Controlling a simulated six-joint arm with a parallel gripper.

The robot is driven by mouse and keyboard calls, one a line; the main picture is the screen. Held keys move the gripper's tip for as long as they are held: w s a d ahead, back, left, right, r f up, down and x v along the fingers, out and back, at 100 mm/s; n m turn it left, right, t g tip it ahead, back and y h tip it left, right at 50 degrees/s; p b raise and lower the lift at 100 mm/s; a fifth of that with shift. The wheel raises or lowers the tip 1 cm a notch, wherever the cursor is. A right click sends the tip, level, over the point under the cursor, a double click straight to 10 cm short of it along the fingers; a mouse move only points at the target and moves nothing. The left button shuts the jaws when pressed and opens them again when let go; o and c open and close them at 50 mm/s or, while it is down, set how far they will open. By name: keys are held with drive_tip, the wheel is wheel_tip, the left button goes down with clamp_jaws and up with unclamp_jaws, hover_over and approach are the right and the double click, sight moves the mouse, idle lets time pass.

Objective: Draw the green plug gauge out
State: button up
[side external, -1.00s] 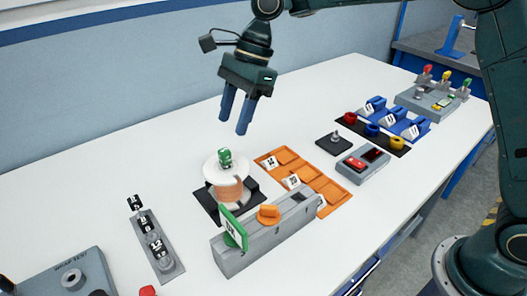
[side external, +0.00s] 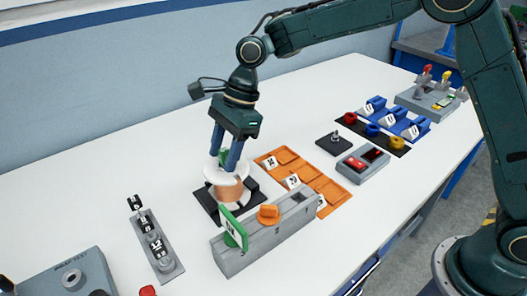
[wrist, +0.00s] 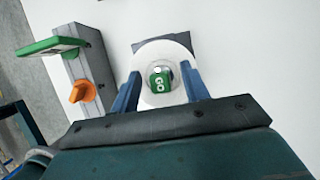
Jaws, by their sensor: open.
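The green plug gauge (wrist: 161,82), its top marked "GO", stands in the centre of a white-flanged spool (wrist: 180,52) with a copper-coloured winding. The spool also shows in the side view (side external: 228,190), on a dark base plate (side external: 205,200). My gripper (side external: 226,170) points down over the spool with its blue fingers on either side of the gauge. In the wrist view the fingers (wrist: 161,88) are apart, with visible gaps to the green handle. In the side view the fingers partly hide the gauge (side external: 224,157).
A grey block (side external: 262,238) with a green plate (side external: 232,229) and orange knob (side external: 268,214) stands close in front of the spool. Orange trays (side external: 318,183) lie to the right. A gauge rack (side external: 158,246) is at left. The table behind is clear.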

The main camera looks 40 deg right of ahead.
sight(220, 153)
clamp_jaws()
drive_tip(key=shift+r, duration=1.75)
idle(1.2)
drive_tip(key=shift+r, duration=1.9)
drive_tip(key=shift+f, duration=0.15)
drive_tip(key=shift+f, duration=1.9)
drive_tip(key=shift+d, duration=0.1)
